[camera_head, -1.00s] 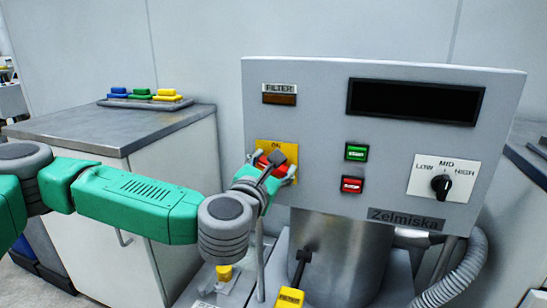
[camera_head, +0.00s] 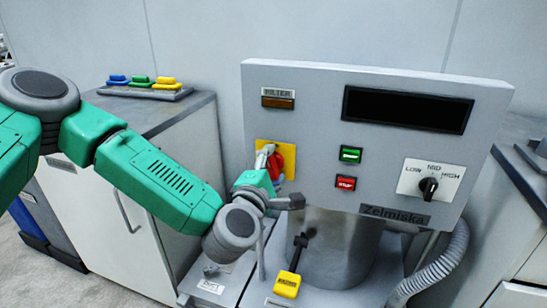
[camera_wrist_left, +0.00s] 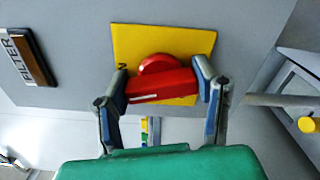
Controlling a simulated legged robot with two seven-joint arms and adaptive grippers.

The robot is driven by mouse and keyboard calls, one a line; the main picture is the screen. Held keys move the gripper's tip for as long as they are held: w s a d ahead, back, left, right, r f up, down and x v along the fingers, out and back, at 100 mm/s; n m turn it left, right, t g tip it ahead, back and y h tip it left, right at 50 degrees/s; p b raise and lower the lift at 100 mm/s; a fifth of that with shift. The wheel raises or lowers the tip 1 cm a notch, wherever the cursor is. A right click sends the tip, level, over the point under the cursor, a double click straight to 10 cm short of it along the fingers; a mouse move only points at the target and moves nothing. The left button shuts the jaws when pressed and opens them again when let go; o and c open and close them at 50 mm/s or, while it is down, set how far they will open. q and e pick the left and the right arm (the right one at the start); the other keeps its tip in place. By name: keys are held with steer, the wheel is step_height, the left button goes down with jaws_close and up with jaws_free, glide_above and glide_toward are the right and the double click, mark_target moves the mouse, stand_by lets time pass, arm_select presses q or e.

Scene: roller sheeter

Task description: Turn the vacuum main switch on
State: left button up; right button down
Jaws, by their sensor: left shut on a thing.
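The main switch is a red rotary handle (camera_head: 275,164) on a yellow plate (camera_head: 289,149), at the left of the grey control panel. My left gripper (camera_head: 268,166) is at the handle, its wrist below and in front. In the left wrist view the red handle (camera_wrist_left: 160,86) lies between my two fingertips, one at each end, and the gripper is shut on it. That view is rolled, so the handle stands roughly upright on the panel. One end lies by the partly hidden lettering on the plate (camera_wrist_left: 195,42). My right gripper is not in view.
The panel carries a FILTER lamp (camera_head: 278,102), a dark display (camera_head: 407,109), a green start button (camera_head: 350,154), a red stop button (camera_head: 345,183) and a speed dial (camera_head: 429,188). A cabinet (camera_head: 160,165) stands left.

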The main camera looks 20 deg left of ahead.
arm_select(q)
steer(key=m, duration=0.1)
steer(key=m+p, duration=0.1)
steer(key=m, duration=0.1)
steer(key=shift+s+f, duration=0.1)
steer(key=shift+f, duration=0.25)
steer(key=shift+p, duration=0.3)
steer(key=shift+f+m, duration=0.15)
steer(key=shift+m, duration=0.15)
steer(key=o, duration=1.2)
steer(key=shift+r, duration=0.2)
steer(key=shift+s, duration=0.2)
steer(key=s, duration=1.1)
steer(key=shift+s+a, duration=0.2)
steer(key=shift+s, duration=0.05)
